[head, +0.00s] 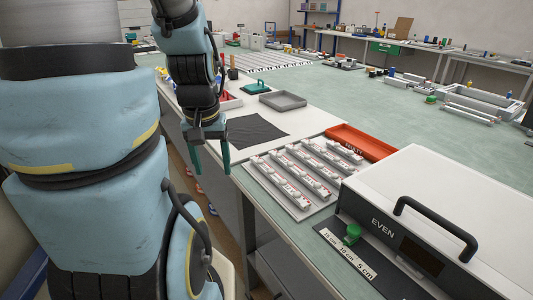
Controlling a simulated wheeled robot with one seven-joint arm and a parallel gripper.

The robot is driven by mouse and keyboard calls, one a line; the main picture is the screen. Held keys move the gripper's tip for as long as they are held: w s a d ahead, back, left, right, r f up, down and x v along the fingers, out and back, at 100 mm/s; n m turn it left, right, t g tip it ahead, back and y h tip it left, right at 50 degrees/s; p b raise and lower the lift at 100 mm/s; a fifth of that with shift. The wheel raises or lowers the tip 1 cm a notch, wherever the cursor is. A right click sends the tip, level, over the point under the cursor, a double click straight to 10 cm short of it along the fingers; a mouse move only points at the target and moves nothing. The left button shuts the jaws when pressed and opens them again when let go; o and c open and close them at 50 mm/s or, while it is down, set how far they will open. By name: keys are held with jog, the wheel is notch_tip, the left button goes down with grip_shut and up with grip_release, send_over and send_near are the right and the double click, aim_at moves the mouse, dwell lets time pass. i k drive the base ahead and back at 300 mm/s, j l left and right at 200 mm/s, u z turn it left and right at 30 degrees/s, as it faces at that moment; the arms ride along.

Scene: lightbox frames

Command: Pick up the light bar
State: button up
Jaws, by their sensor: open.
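Several pale light bars with red marks lie side by side in slots on a white rack (304,215) on the bench. The front-left light bar (282,183) is closest to my gripper (212,172). Another light bar (325,160) lies farther right on the rack. I cannot tell which one the task means. My gripper hangs fingers-down to the left of the rack, near the bench's front edge. Its two teal fingers are apart, and nothing shows between them. It appears apart from the bars.
A grey box marked EVEN (440,205) with a black handle stands right of the rack. A red tray (360,142) lies behind the rack. A black mat (255,133) and a grey tray (283,100) lie farther back.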

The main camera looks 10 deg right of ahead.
aim_at(318, 188)
jog(key=i+j+z, duration=0.35)
jog(key=j, duration=0.25)
jog(key=i+j+z, duration=0.15)
jog(key=j, duration=0.2)
jog(key=i+j+z, duration=0.15)
jog(key=j, duration=0.25)
jog(key=i, duration=0.05)
